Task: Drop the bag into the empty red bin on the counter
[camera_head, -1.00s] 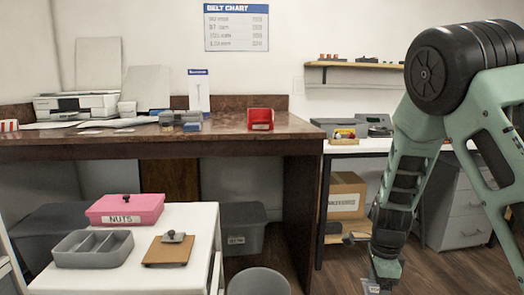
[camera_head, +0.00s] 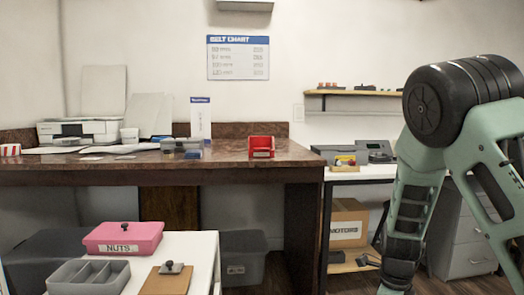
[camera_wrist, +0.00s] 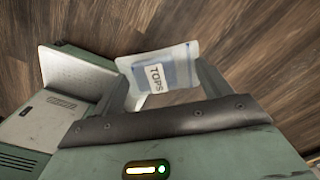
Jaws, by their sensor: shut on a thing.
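The red bin (camera_head: 261,147) sits on the brown counter (camera_head: 225,160), right of its middle, and its open front looks empty in the head view. In the wrist view, my gripper (camera_wrist: 165,82) is shut on a clear bag (camera_wrist: 185,57) with a white label reading "TOPS" and something blue inside. The bag hangs between the two fingers above the wooden floor. In the head view the gripper and bag are out of frame below my arm at the right, well away from the red bin.
A white table (camera_head: 205,262) in front holds a pink "NUTS" box (camera_head: 122,238), a grey divided tray (camera_head: 88,278) and a brown clipboard (camera_head: 166,280).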

